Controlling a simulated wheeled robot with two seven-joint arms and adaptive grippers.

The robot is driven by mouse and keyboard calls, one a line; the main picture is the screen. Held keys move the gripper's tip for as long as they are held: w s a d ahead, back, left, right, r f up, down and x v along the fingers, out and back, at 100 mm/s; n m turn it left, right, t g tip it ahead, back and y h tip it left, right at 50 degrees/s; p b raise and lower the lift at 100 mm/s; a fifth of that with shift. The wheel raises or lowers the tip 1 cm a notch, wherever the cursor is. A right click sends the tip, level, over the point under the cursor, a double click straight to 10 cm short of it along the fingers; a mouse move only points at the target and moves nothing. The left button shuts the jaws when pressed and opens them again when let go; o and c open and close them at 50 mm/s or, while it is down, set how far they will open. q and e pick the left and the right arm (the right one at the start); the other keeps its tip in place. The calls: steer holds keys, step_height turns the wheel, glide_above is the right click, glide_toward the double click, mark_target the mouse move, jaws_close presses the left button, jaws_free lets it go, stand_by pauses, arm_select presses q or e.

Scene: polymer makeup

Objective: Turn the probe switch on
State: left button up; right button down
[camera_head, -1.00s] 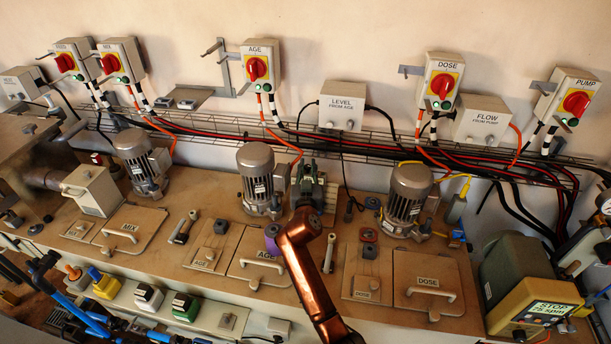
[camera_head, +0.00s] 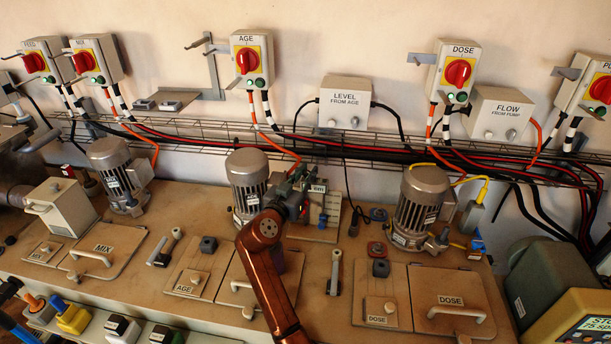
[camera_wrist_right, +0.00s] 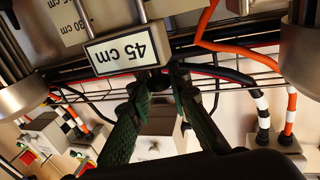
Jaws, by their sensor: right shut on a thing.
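The AGE motor (camera_head: 247,180) stands close left of the gripper, and the DOSE motor (camera_head: 420,195) farther right. A wire cable tray (camera_head: 390,148) with red and black cables runs behind. The LEVEL box (camera_head: 345,103) hangs above. Lids with handles cover the bench front.

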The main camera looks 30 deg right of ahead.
steer(key=shift+r, duration=0.2)
steer(key=c, duration=1.8)
jaws_free()
steer(key=shift+f, duration=0.1)
steer(key=v, duration=1.2)
steer(key=shift+d, duration=0.1)
